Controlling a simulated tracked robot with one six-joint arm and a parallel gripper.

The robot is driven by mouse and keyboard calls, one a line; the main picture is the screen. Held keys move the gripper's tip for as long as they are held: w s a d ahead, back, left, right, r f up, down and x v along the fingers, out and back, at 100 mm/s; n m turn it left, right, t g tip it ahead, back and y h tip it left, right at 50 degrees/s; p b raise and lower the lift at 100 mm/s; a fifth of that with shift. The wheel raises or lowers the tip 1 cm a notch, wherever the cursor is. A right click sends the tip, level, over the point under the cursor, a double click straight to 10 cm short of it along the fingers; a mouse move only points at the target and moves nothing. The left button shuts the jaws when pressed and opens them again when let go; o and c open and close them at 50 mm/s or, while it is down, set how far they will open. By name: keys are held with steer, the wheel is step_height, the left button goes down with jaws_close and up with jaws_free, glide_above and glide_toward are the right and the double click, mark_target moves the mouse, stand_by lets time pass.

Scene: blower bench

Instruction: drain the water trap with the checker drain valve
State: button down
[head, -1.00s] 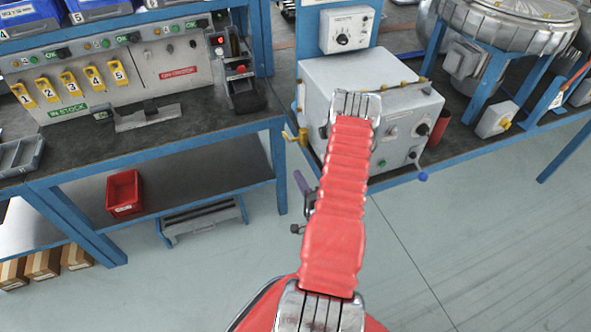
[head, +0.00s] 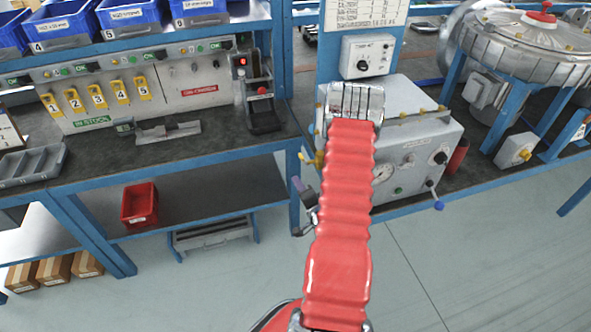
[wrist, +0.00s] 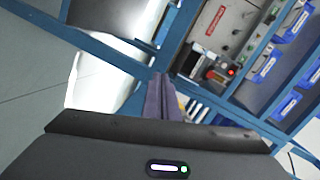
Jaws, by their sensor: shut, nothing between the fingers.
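The checker is probably the pale grey box (head: 408,160) on the right bench, with a gauge, knobs and a blue-ended lever (head: 436,197) on its front. A yellow valve-like fitting (head: 313,160) sticks out at its lower left; I cannot tell whether it is the drain valve. No water trap can be made out. The fingers (wrist: 165,96) are shut and empty in the wrist view. My red arm hides part of the box.
The left bench carries a panel with yellow numbered tags (head: 97,95) and a black device with a red light (head: 262,100). A red bin (head: 139,205) sits on its lower shelf. Open floor lies below right.

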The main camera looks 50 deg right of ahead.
steer(key=w+a+r+n+g+y, duration=0.1)
steer(key=w+a+r+n, duration=0.25)
steer(key=r, duration=0.25)
steer(key=w+a+r+n+g+y, duration=0.1)
steer(key=w+a+r+n, duration=0.1)
steer(key=w+a+r, duration=0.3)
steer(key=w+a+r+n+g, duration=0.1)
steer(key=a+r+n+g, duration=0.15)
steer(key=r, duration=0.35)
steer(key=s+a+r+n+g+y, duration=0.1)
steer(key=s+a+r+n, duration=0.4)
steer(key=a, duration=0.4)
steer(key=s+a+r+n+g+y, duration=0.15)
steer(key=s+a+r, duration=0.25)
steer(key=a+r, duration=0.5)
steer(key=s+a+r+n+g+y, duration=0.1)
steer(key=s+a+n, duration=0.4)
steer(key=s+a, duration=0.6)
steer(key=s+r+y, duration=0.1)
steer(key=s, duration=0.2)
steer(key=shift+a+g, duration=0.15)
steer(key=shift+g, duration=0.15)
steer(key=shift+s+r+y, duration=0.1)
steer(key=shift+y, duration=0.15)
